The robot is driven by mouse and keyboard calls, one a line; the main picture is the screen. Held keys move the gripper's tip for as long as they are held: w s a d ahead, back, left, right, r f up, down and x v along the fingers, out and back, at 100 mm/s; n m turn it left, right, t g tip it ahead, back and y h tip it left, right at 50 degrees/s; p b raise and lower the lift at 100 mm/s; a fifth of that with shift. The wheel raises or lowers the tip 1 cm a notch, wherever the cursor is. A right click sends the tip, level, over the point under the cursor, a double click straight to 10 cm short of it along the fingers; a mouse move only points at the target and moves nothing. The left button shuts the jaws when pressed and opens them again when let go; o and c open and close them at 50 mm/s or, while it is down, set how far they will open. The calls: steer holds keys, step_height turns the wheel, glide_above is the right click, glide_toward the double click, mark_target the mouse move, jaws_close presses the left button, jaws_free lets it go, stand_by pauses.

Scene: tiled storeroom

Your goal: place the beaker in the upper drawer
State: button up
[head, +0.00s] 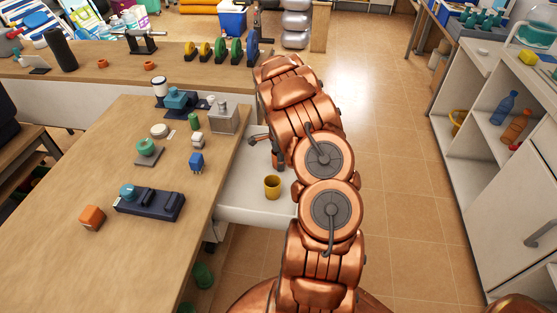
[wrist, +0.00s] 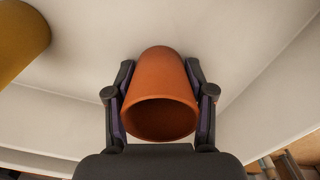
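An orange-brown beaker (wrist: 160,90) sits between the fingers of my gripper (wrist: 160,98) in the wrist view, its open mouth facing the camera. Both fingers close against its sides. Pale walls and floor of the open white drawer (wrist: 95,65) surround it; I cannot tell whether the beaker touches the floor. In the head view the drawer (head: 240,195) is pulled out from under the wooden table, and my arm covers part of it. My gripper is mostly hidden there behind the arm, at the drawer's far end.
A yellow cup (head: 272,187) stands in the drawer and shows at the wrist view's upper left (wrist: 18,42). The wooden table (head: 100,260) beside the drawer holds several small items. White shelves (head: 480,150) stand right; tiled floor (head: 400,200) between is clear.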

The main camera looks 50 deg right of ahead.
steer(key=o, duration=0.4)
steer(key=shift+r, duration=0.2)
step_height(320, 180, up, 12)
steer(key=f+b, duration=0.1)
steer(key=b, duration=0.1)
steer(key=s+a+r+n, duration=0.3)
steer(key=a+r+n, duration=0.2)
steer(key=a+r, duration=0.45)
steer(key=s+a+r+n, duration=0.2)
steer(key=s+a+n, duration=0.1)
steer(key=a, duration=0.3)
steer(key=s+a+r+n, duration=0.3)
steer(key=s+a, duration=0.1)
steer(key=a, duration=0.3)
steer(key=s+a+n, duration=0.4)
steer(key=s+a, duration=0.1)
steer(key=s, duration=0.1)
steer(key=s+a+n+g, duration=0.1)
steer(key=s+a+n, duration=0.4)
steer(key=s, duration=0.2)
steer(key=s+a+n, duration=0.4)
steer(key=s+a, duration=0.1)
steer(key=s, duration=0.2)
steer(key=shift+s+r+n+g, duration=0.1)
steer(key=shift+r+n+g, duration=0.2)
steer(key=shift+g, duration=0.1)
